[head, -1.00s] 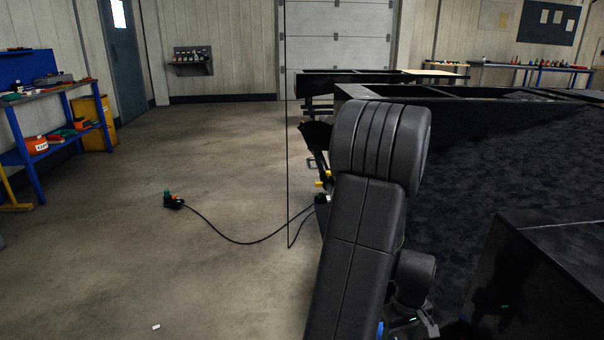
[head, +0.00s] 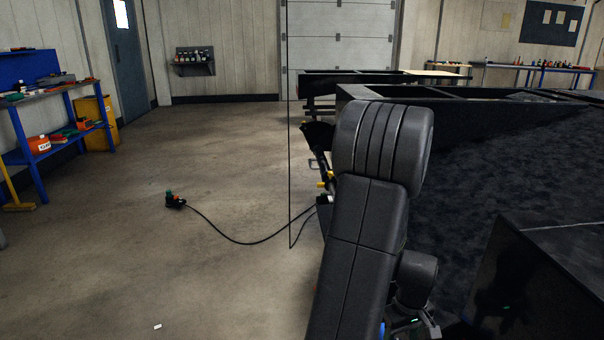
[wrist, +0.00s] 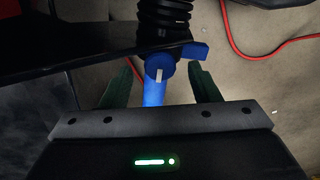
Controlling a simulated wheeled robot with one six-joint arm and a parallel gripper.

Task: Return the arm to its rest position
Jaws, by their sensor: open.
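My gripper (wrist: 160,68) shows in the wrist view with its two dark green fingers spread apart. A blue cylindrical part (wrist: 155,88) with a white mark on its end lies between the fingers, with visible gaps on both sides. A blue lever-like piece (wrist: 194,51) sticks out to its right, and a black ribbed part (wrist: 164,18) stands above it. In the head view my black arm (head: 362,230) is bent up in front of the trailer frame (head: 480,150). My gripper is hidden there.
Red hose or cable (wrist: 236,40) lies on the floor beside the blue part. A black cable (head: 235,240) runs across the floor to a small plug-like object (head: 174,201). A blue workbench (head: 60,120) stands at the left. The floor (head: 150,270) between is mostly clear.

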